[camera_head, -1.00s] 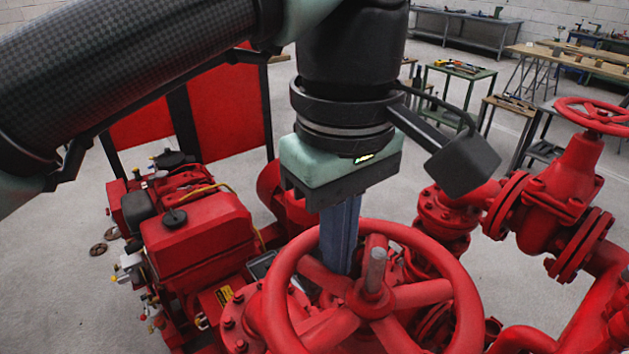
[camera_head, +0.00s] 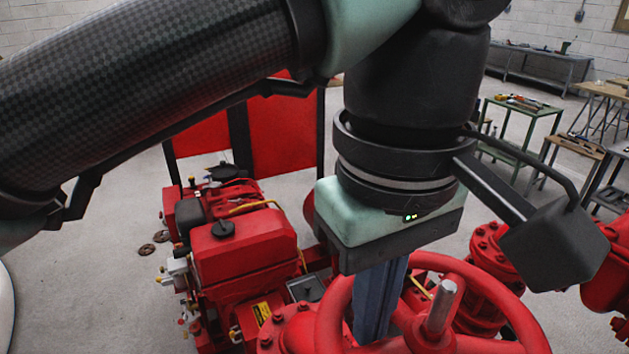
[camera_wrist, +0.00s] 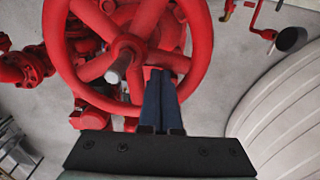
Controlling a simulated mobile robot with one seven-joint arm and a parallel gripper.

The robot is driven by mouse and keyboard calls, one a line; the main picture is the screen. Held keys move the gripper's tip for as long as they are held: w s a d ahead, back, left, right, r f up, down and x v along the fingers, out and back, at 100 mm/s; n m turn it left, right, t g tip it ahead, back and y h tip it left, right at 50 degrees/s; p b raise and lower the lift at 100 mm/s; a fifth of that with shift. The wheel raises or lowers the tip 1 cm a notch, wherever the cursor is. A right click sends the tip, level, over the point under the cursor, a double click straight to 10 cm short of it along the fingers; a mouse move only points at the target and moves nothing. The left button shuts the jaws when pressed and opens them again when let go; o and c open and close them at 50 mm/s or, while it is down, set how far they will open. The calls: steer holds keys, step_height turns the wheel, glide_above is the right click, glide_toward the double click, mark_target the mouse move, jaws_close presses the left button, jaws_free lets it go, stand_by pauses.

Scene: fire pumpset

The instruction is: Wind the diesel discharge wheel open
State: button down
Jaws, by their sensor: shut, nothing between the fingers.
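A large red handwheel (camera_head: 527,318) with spokes and a bare metal stem stands at the lower right of the head view, cut off by the bottom edge. I see no label saying it is the diesel discharge wheel. It also fills the upper left of the wrist view (camera_wrist: 61,66). My gripper (camera_head: 372,335) points down with its blue fingers together and empty. In the wrist view the fingertips (camera_wrist: 160,74) lie inside the rim, right of the stem and close to a spoke. I cannot tell whether they touch it.
A red diesel engine (camera_head: 240,245) stands left of the wheel. Red flanged pipework (camera_head: 490,262) lies to its right. A green tool table (camera_head: 520,112) and workbenches stand further back. A pale ribbed surface (camera_wrist: 285,115) is at the right of the wrist view. Open floor lies left.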

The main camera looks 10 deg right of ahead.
step_height(320, 180, up, 8)
steer(key=p, duration=0.5)
steer(key=shift+f+p, duration=0.15)
steer(key=shift+p, duration=0.15)
